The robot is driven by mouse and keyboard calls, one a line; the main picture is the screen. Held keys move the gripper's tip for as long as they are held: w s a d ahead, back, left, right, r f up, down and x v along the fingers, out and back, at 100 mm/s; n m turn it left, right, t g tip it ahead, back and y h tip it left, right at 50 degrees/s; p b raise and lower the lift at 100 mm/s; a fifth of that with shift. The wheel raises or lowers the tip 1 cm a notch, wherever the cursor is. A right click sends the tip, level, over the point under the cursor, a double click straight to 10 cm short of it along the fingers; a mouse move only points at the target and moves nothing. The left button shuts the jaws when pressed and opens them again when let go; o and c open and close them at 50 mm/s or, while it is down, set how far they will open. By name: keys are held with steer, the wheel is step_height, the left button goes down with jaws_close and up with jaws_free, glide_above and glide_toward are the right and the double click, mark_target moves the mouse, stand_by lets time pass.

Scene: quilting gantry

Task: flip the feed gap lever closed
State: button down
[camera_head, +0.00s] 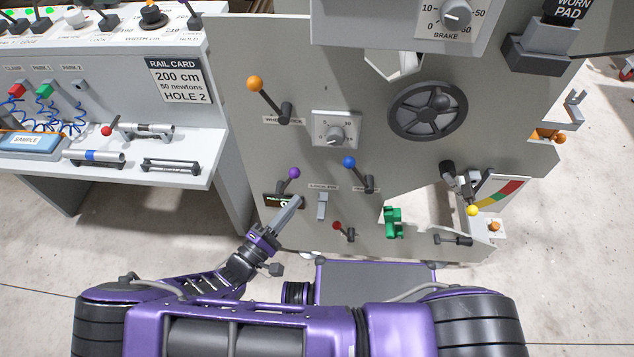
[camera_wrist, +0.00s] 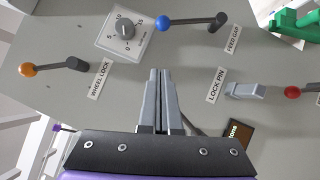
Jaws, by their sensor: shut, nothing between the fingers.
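The feed gap lever has a blue knob (camera_head: 349,162) on a short dark arm, with its pivot (camera_head: 369,183) to the lower right on the grey panel. In the wrist view the blue-knobbed lever (camera_wrist: 190,22) lies beyond my fingertips, beside a label reading FEED GAP (camera_wrist: 233,39). My gripper (camera_head: 297,200) is shut and empty. It is to the lower left of the lever and apart from it. In the wrist view the two fingers of my gripper (camera_wrist: 160,72) lie together and point toward the panel.
Close around are the purple-knobbed lever (camera_head: 293,173), the grey lock pin switch (camera_head: 322,205) and a red-knobbed lever (camera_head: 338,226). The orange wheel lock lever (camera_head: 255,84), a dial (camera_head: 336,134) and a black handwheel (camera_head: 428,110) are higher. A green part (camera_head: 393,222) is at right.

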mark_target(359, 175)
steer(key=s+d+x, duration=0.1)
steer(key=d+x, duration=0.1)
steer(key=x, duration=1)
steer(key=shift+s+d+r, duration=0.2)
steer(key=shift+d+r, duration=0.05)
steer(key=shift+r, duration=0.2)
steer(key=shift+d+r, duration=0.1)
steer(key=shift+r, duration=0.15)
